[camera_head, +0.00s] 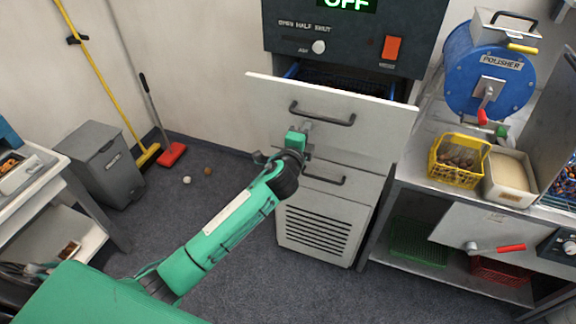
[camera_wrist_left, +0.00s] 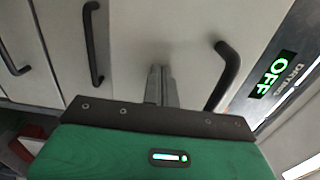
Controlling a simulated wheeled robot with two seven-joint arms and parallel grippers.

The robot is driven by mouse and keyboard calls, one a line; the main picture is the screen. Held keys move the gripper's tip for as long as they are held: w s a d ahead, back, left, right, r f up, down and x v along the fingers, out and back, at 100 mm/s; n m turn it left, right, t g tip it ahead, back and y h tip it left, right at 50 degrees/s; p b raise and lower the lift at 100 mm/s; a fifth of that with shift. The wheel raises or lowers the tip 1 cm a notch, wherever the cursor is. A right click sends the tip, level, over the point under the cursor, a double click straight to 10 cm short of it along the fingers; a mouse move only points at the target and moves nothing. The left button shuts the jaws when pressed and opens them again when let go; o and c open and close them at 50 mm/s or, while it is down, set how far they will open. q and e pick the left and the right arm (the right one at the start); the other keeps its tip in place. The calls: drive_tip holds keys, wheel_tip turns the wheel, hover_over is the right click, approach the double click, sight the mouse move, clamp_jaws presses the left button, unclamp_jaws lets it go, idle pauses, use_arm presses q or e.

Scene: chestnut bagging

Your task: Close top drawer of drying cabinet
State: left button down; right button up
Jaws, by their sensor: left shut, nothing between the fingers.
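The drying cabinet (camera_head: 347,38) stands at the back with its dark top panel reading OFF. Its top drawer (camera_head: 372,133) is pulled out, with a pale front and a dark bar handle (camera_head: 340,121). A gap with dark contents shows behind the front. My left gripper (camera_head: 307,124) is shut and empty at the drawer front, just below the handle's left part. In the left wrist view the shut fingers (camera_wrist_left: 160,72) point at the pale front, beside the curved handle (camera_wrist_left: 228,70). I cannot tell whether they touch it. My right gripper is not in view.
A lower drawer handle (camera_head: 324,180) sits under the top drawer. To the right, a metal bench holds a yellow basket (camera_head: 457,178), a white box (camera_head: 510,188) and a blue polisher (camera_head: 487,75). A grey bin (camera_head: 106,166) stands left.

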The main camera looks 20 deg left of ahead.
use_arm(q)
drive_tip(key=w+b, duration=0.1)
drive_tip(key=w, duration=0.3)
drive_tip(key=w+b, duration=0.1)
drive_tip(key=w, duration=0.3)
drive_tip(key=w+b, duration=0.1)
drive_tip(key=w, duration=0.4)
drive_tip(key=shift+d+f+b, duration=0.1)
drive_tip(key=shift+d+b, duration=0.15)
drive_tip(key=shift+b, duration=0.1)
drive_tip(key=shift+a+r, duration=0.1)
drive_tip(key=shift+r, duration=0.3)
